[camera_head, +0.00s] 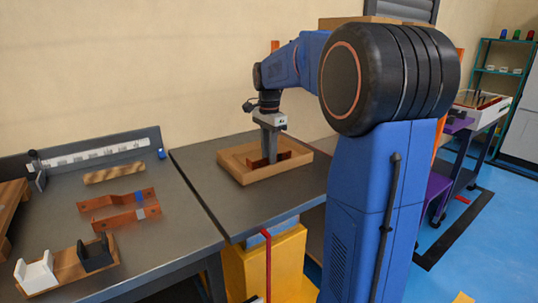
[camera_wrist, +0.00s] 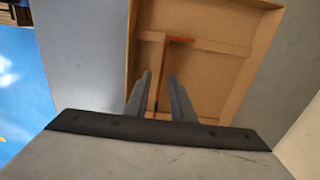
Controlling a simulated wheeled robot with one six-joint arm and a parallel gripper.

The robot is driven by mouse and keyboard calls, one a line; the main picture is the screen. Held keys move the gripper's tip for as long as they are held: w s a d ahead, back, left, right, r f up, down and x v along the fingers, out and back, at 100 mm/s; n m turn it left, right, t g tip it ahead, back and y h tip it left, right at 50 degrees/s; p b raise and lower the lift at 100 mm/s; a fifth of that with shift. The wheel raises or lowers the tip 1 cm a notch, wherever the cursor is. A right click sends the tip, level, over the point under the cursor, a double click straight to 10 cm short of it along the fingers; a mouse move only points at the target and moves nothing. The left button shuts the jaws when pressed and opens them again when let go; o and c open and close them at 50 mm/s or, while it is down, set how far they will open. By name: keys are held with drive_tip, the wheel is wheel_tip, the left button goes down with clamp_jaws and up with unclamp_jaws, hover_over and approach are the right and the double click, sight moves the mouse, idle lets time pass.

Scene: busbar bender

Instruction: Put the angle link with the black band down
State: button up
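A copper-coloured angle link (camera_head: 284,156) is inside a shallow cardboard box on the dark table. In the wrist view the link (camera_wrist: 164,56) appears as an L seen from above, with one leg running down between my fingers. My gripper (camera_head: 270,160) points down into the cardboard box (camera_head: 232,173). In the wrist view my gripper (camera_wrist: 160,77) has its fingers apart, one on each side of the link's leg, with a narrow gap showing on both sides.
On the left table lie two copper brackets, one with a blue band (camera_head: 140,196) and one with a grey band (camera_head: 141,214). A ruler fence (camera_head: 95,155), a wooden strip (camera_head: 114,173), and a wooden block with white and black holders (camera_head: 72,268) are there too.

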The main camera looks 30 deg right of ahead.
wheel_tip(320, 180, up, 12)
idle(0.5)
drive_tip(key=shift+s, duration=0.1)
idle(0.4)
